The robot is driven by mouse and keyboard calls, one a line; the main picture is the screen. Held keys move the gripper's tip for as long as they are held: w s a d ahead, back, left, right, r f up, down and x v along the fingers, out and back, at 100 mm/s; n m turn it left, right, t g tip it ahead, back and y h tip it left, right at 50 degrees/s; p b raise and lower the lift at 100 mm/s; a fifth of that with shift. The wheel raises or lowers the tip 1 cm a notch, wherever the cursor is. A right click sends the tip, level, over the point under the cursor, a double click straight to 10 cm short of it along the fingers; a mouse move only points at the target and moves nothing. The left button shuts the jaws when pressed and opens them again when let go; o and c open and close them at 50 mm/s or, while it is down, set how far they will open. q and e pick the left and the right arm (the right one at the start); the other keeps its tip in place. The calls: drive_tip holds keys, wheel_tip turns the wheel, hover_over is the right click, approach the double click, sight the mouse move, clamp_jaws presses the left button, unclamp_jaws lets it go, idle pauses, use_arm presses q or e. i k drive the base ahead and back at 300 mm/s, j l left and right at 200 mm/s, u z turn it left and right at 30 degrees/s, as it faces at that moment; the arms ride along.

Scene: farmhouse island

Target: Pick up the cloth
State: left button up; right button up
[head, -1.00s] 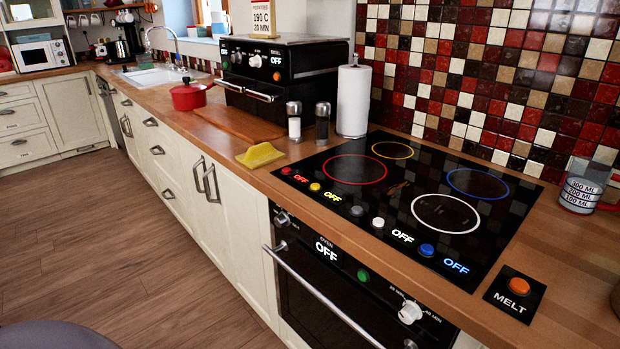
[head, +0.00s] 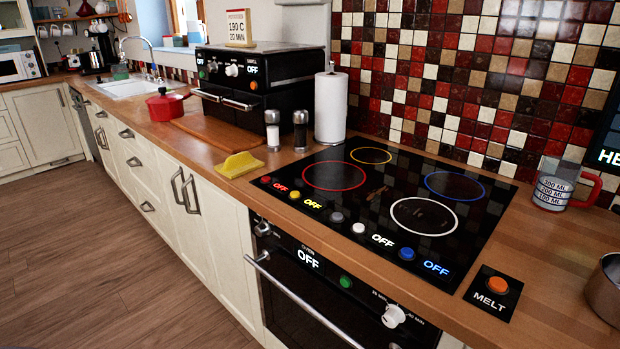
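A yellow cloth (head: 239,165) lies folded and partly raised on the wooden counter (head: 226,183), close to its front edge. It sits just left of the black cooktop's near left corner. Neither of my grippers shows in the head view, so I cannot see how they stand.
The black cooktop (head: 343,222) has several knobs along its front. Salt and pepper shakers (head: 300,129), a paper towel roll (head: 330,107) and a wooden board (head: 217,133) stand behind the cloth. A red pot (head: 166,106) is farther left. A metal pot (head: 606,290) is at the right edge.

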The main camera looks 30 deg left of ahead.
sight(238, 165)
drive_tip(key=j+u, duration=0.1)
drive_tip(key=u, duration=0.25)
drive_tip(key=i+j+u, duration=0.1)
drive_tip(key=u, duration=0.6)
drive_tip(key=i+j, duration=0.05)
